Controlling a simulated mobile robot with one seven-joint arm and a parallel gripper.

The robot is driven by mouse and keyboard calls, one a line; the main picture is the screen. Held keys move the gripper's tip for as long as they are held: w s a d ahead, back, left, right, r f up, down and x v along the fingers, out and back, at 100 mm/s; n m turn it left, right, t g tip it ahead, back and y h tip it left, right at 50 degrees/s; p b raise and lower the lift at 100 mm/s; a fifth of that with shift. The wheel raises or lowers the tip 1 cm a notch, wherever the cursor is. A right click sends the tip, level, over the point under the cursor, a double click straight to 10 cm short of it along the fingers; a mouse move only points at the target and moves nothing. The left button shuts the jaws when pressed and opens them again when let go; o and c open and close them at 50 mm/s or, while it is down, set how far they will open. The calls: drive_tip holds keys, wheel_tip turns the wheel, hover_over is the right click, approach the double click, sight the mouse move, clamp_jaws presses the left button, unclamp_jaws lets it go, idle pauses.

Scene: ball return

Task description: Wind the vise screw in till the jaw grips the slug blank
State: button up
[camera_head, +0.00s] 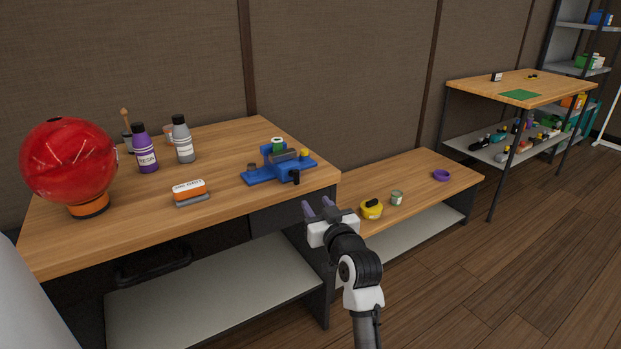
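A blue vise (268,175) sits near the right end of the wooden workbench (240,210). A small dark handle (296,177) shows at its front right, likely on the screw. A grey block lies between the blue parts, and a green and white round piece (277,146) shows at or just behind it. I cannot tell which of these is the slug blank, or whether the jaw touches it. My gripper (317,206) is in front of the bench's right end, below and right of the vise and apart from it. Its two fingers are spread, with nothing seen between them.
A red ball (70,160) on an orange base, a purple bottle (145,150), a grey bottle (182,140) and an orange and white box (188,189) stand left on the bench. A lower table (430,180) holds a yellow item (371,209), a small tin and a purple ring. Floor is clear at right.

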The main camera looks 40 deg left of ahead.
sight(297, 177)
drive_tip(key=p+x, duration=0.2)
drive_tip(key=x, duration=1.1)
drive_tip(key=shift+a, duration=0.15)
clamp_jaws()
drive_tip(key=shift+r+m+p, duration=0.1)
drive_tip(key=shift+m+p, duration=0.2)
drive_tip(key=shift+p, duration=0.25)
